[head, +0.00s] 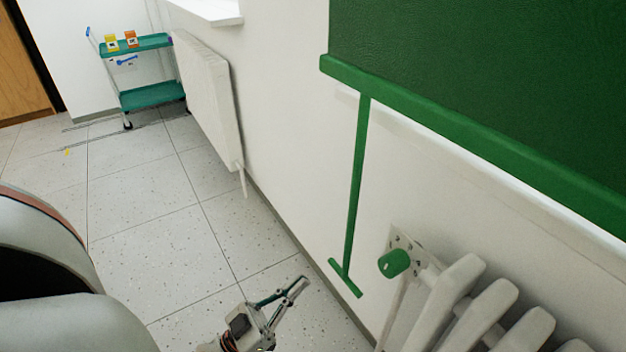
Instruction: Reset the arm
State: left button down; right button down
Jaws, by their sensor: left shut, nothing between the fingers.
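My left gripper (302,283) shows at the bottom middle of the head view, pointing up and to the right over the tiled floor (150,235). Its fingers are shut with nothing between them. In the picture its tips are left of a green T-shaped foot and touch nothing that I can see. Most of its arm is cut off by the bottom edge. My right gripper does not show.
A green board (480,70) with a post (357,180) stands by the white wall. Close right is a radiator (450,290) with a green knob (394,263). Another radiator (208,95) hangs farther back. A teal cart (150,95) stands far left. Floor between is mostly clear.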

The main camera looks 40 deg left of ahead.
pick_arm(q)
jog(key=shift+v, duration=1.1)
jog(key=shift+r, duration=0.1)
